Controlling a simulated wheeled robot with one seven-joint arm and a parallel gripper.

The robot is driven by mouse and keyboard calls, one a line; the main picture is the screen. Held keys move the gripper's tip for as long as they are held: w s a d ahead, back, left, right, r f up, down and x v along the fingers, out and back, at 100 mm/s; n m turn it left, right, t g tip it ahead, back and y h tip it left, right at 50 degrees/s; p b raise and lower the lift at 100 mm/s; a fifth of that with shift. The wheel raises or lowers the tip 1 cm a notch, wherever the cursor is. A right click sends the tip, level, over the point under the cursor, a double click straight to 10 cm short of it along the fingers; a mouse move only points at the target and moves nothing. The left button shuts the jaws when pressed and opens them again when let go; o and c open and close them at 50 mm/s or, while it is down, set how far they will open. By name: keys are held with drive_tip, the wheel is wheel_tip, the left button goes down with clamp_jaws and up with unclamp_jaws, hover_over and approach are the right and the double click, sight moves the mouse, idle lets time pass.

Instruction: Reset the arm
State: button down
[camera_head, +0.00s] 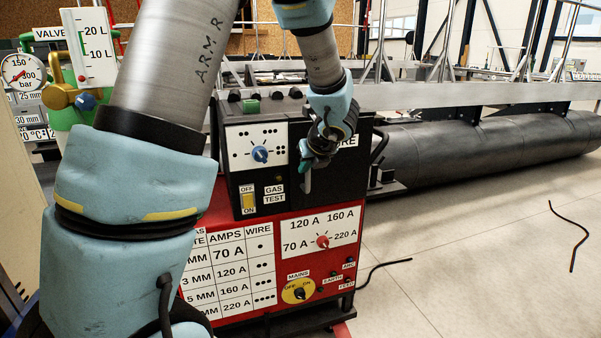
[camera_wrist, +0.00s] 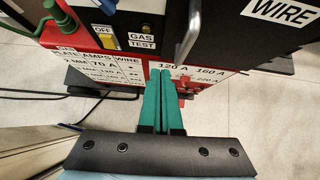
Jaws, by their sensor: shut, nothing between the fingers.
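My arm reaches up and over from the left in the head view, with the wrist hanging down in front of the welding machine. My gripper (camera_head: 305,180) is beside the right part of the machine's black upper panel. In the wrist view my gripper (camera_wrist: 165,75) shows two green fingers side by side, shut and empty. They point toward the red lower front of the welding machine (camera_wrist: 215,62). The machine (camera_head: 230,190) has a black upper unit with a blue knob (camera_head: 260,154) and a yellow OFF/ON switch (camera_head: 248,200).
The red panel carries a red amps knob (camera_head: 322,241) and a yellow mains switch (camera_head: 299,291). A gas bottle with a gauge (camera_head: 22,75) and flow tube (camera_head: 88,48) stands at the left. A long dark pontoon float (camera_head: 480,140) lies behind. The floor (camera_head: 480,260) at right is mostly clear.

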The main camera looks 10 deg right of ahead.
drive_tip(key=s+a+f+n+g+h, duration=0.1)
drive_tip(key=s+a+f+n+g, duration=0.1)
drive_tip(key=s+a+n, duration=0.7)
drive_tip(key=s+a+f+n+g, duration=0.2)
drive_tip(key=s+a+n+g, duration=0.3)
drive_tip(key=n, duration=1.8)
drive_tip(key=shift+s+a+n+h, duration=0.4)
drive_tip(key=shift+s+a, duration=1.8)
drive_tip(key=shift+a, duration=1.95)
